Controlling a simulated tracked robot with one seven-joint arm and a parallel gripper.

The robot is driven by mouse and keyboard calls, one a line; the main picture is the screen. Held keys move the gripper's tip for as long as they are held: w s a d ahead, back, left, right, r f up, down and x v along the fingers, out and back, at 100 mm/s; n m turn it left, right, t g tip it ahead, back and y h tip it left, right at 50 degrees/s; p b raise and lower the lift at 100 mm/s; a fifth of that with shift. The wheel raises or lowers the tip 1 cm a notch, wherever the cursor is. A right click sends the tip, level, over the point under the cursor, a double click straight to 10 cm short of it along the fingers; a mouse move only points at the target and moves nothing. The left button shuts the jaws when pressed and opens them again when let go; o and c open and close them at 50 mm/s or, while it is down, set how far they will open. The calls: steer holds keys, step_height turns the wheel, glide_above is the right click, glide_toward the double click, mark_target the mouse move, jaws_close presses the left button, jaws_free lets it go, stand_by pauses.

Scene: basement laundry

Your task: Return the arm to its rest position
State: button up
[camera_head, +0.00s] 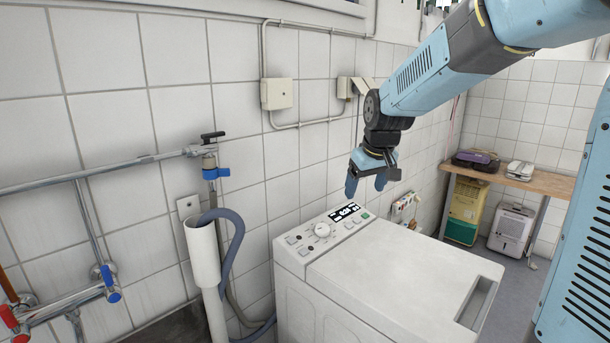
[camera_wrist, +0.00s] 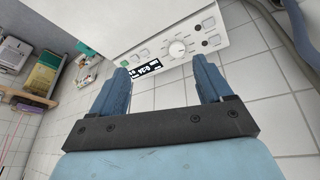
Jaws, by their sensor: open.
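My arm reaches in from the upper right in the head view, with its blue links bent down toward the washing machine (camera_head: 400,275). My gripper (camera_head: 366,187) hangs above the back edge of the machine's control panel (camera_head: 322,232), apart from it. In the wrist view my gripper (camera_wrist: 163,85) has its two blue fingers spread, with nothing between them. Beyond the fingertips the control panel (camera_wrist: 165,50) shows its round dial and lit display.
A tiled wall (camera_head: 110,120) runs behind the machine, with pipes and a blue-handled tap (camera_head: 215,173) at left. A grey hose (camera_head: 236,240) enters a white standpipe (camera_head: 203,255). A wooden bench (camera_head: 520,181) stands at back right, with a dehumidifier (camera_head: 512,230) below.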

steer(key=s+d+r+m, duration=0.1)
steer(key=s+d, duration=0.2)
steer(key=s, duration=0.5)
steer(key=s+d+m, duration=0.2)
steer(key=s, duration=0.7)
steer(key=s+d+r+m+t, duration=0.1)
steer(key=s+d, duration=0.2)
steer(key=s, duration=0.6)
steer(key=shift+s+d+r+h, duration=0.15)
steer(key=shift+d+r+h, duration=0.15)
steer(key=shift+h, duration=0.1)
